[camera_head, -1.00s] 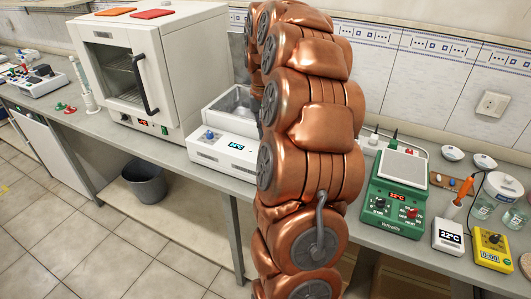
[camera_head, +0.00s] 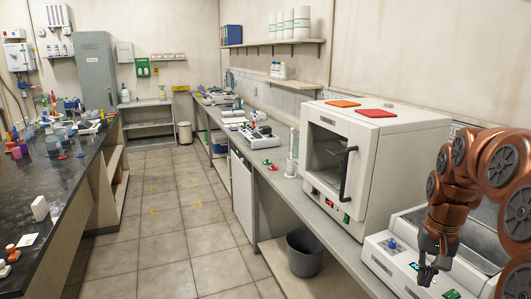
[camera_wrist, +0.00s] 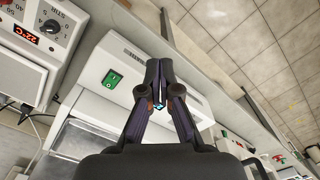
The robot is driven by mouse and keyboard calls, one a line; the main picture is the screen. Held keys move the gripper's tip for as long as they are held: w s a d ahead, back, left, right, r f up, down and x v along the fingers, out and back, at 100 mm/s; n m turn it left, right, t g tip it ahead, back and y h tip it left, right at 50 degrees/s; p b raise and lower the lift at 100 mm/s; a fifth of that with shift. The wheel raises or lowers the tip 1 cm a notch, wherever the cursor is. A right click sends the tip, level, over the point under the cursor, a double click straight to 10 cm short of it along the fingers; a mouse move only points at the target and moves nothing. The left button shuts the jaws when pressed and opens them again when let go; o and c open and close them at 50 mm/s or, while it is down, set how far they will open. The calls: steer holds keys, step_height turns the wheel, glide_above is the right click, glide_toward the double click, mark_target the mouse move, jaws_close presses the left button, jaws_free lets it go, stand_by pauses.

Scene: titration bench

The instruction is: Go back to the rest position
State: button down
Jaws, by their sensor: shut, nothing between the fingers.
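My gripper (camera_head: 428,274) shows at the lower right of the head view, at the end of my copper-coloured arm. It points down in front of the white water bath (camera_head: 380,262) and holds nothing. In the wrist view my gripper (camera_wrist: 158,104) has its dark fingers together at the tips. Behind the fingers is a white instrument side with a green switch (camera_wrist: 112,79).
A white oven (camera_head: 375,165) with orange and red pads on top stands on the right bench, left of my arm. A grey bin (camera_head: 304,252) is below the bench. A dark bench (camera_head: 75,190) runs along the left. The tiled floor between is clear.

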steer(key=s+a+n, duration=0.2)
steer(key=s+a, duration=0.3)
steer(key=a, duration=0.5)
steer(key=s+a+f+n, duration=0.2)
steer(key=s+a, duration=0.3)
steer(key=s, duration=0.3)
steer(key=s+a+f+n+g, duration=0.1)
steer(key=s+a+f+n, duration=0.1)
steer(key=s+a, duration=0.4)
steer(key=s+f, duration=0.1)
steer(key=s, duration=0.2)
steer(key=shift+s+a+g, duration=0.25)
steer(key=shift+g, duration=0.05)
steer(key=shift+f, duration=0.1)
